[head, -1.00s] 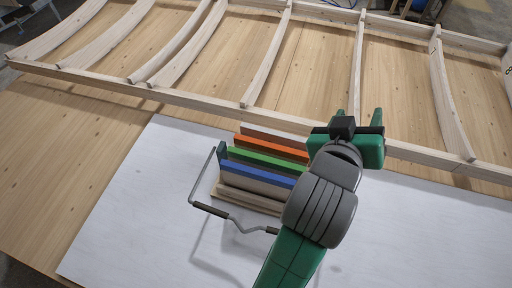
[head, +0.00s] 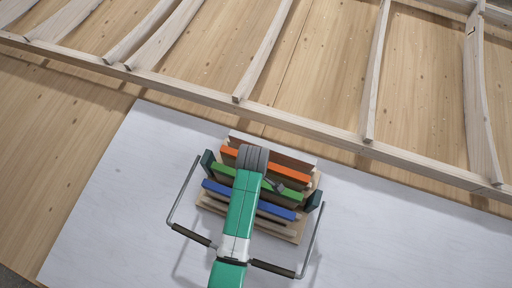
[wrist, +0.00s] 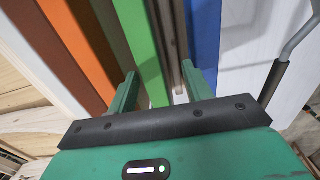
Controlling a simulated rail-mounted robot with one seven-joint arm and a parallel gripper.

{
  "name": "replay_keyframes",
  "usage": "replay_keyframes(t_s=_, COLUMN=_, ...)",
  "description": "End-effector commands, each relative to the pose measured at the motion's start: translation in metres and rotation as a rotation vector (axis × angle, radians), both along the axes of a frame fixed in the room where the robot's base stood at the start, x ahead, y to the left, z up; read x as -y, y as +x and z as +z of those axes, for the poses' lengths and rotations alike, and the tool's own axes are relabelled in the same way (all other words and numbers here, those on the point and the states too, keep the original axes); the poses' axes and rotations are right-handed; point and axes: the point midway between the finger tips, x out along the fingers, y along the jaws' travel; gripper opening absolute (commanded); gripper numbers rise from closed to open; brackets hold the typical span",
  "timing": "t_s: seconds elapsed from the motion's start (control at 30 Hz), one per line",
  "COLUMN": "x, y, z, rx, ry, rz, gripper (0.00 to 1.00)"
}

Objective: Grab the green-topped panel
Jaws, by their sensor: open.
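The green-topped panel (head: 286,193) stands on edge in a rack between an orange-topped panel (head: 292,173) and a blue-topped panel (head: 275,210). Its middle is hidden under my arm in the head view. In the wrist view the green top edge (wrist: 142,45) runs between the two fingers, nearer the left one. My gripper (wrist: 161,82) is open above the rack, with one finger on each side of the green strip. I cannot tell how deep the fingers reach. In the head view the fingers are hidden by the arm.
The rack has a wooden base (head: 285,234), dark green end pieces (head: 207,162) and bent metal handles (head: 311,240) on both sides. It stands on a white board (head: 110,215). A ribbed wooden frame (head: 350,148) lies behind it. The board is clear to the left and right.

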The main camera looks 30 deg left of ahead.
Motion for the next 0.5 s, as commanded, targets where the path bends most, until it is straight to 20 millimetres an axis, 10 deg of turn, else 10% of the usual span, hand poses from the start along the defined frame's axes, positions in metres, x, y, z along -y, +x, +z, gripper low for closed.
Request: replay_keyframes(t_s=0.5, x=0.005, y=0.008, z=-0.051, rx=0.003, ry=0.001, rz=-0.001, gripper=0.50)
